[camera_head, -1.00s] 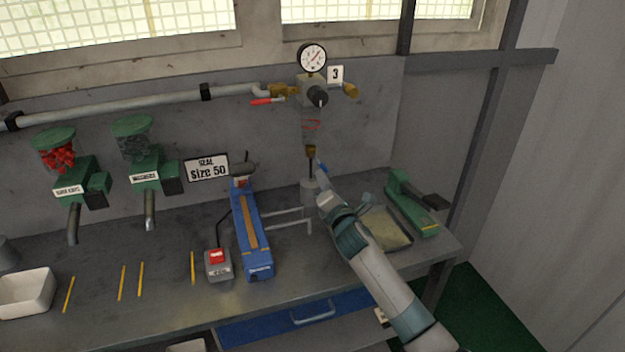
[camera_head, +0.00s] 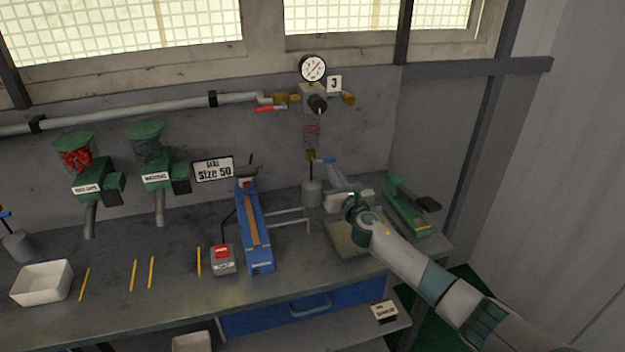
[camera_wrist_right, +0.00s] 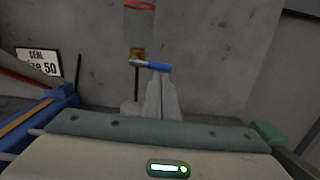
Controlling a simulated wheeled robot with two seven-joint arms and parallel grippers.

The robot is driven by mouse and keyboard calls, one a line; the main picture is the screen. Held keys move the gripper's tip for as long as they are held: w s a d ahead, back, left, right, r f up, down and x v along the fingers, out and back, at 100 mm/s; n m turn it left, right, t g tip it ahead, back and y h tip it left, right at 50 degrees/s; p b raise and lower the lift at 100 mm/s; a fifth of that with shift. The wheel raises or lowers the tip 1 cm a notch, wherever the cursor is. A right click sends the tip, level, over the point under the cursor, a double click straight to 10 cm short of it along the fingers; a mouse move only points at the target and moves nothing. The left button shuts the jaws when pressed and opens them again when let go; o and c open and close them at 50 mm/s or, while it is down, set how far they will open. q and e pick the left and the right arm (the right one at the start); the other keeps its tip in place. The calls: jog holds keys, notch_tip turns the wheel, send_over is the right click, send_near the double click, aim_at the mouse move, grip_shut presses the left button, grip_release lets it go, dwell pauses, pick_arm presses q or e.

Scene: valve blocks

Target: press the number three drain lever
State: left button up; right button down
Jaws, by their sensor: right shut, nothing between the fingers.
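The number three drain lever (camera_head: 328,160) is a small blue handle below the clear bowl (camera_head: 311,133) of the unit with the "3" sign (camera_head: 334,84). It sticks out to the right, about level, and also shows in the wrist view (camera_wrist_right: 158,68). My right gripper (camera_head: 332,168) is shut and empty, its fingertips just below and beside the lever. In the wrist view its fingers (camera_wrist_right: 160,80) point up at the blue handle; I cannot tell whether they touch it. My left gripper is not in view.
A grey cup (camera_head: 312,194) stands under the drain. A gauge (camera_head: 313,68) and red-handled valve (camera_head: 271,108) sit above. A blue bench device (camera_head: 254,235) is left, a green tool (camera_head: 407,208) right. Another blue lever (camera_head: 5,214) shows at the left edge.

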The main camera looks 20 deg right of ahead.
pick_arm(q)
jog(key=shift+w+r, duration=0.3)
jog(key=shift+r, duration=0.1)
pick_arm(e)
jog(key=shift+w+d+r+n, duration=0.1)
jog(key=shift+r+n, duration=0.15)
jog(key=shift+n, duration=0.35)
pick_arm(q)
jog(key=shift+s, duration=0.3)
pick_arm(e)
jog(key=shift+f, duration=0.1)
